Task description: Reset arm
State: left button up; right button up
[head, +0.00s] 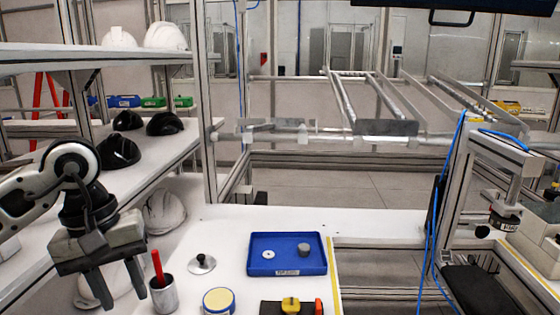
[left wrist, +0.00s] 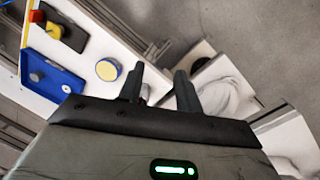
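My left gripper (head: 120,284) hangs at the left of the head view, in front of the shelves and beside a metal cup with a red handle in it (head: 162,291). In the left wrist view its two dark fingers (left wrist: 158,84) stand apart, with nothing held between them. My right gripper is in neither view. White helmet shells (head: 166,37) sit on the top shelf and black shells (head: 119,150) on the middle shelf. White shells (head: 165,213) are also on the lower shelf, partly hidden behind my left arm. A white shell (left wrist: 222,98) shows beyond the fingers in the left wrist view.
A white table holds a blue tray (head: 287,269) with small parts, a yellow-topped round tin (head: 218,300), a knobbed metal disc (head: 202,263) and a black block with yellow and red parts (head: 290,305). A metal frame with hanging blue cables (head: 437,220) stands at right.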

pick_arm(q)
jog(key=s+d+n+g+h, duration=0.1)
jog(key=s+d+n+h, duration=0.2)
jog(key=d+n+h, duration=0.55)
jog(key=s+d+n+g+h, duration=0.1)
jog(key=s+d+n+h, duration=0.1)
jog(key=d+n+h, duration=0.9)
jog(key=w+a+f+n+t+y, duration=0.3)
jog(key=f+n+t+y, duration=0.3)
jog(key=n+t, duration=0.7)
jog(key=w+a+f+n+t+y, duration=0.3)
jog(key=f+n+t+y, duration=0.3)
jog(key=n, duration=1.3)
jog(key=s+a+f+n+g+y, duration=0.2)
jog(key=s+f+n, duration=0.4)
jog(key=f, duration=0.3)
jog(key=s+a+f+n+g+y, duration=0.3)
jog(key=s+f+n, duration=0.3)
jog(key=f, duration=0.3)
jog(key=shift+n+g+y, duration=0.45)
jog(key=shift+n+g, duration=0.2)
jog(key=shift+g, duration=0.05)
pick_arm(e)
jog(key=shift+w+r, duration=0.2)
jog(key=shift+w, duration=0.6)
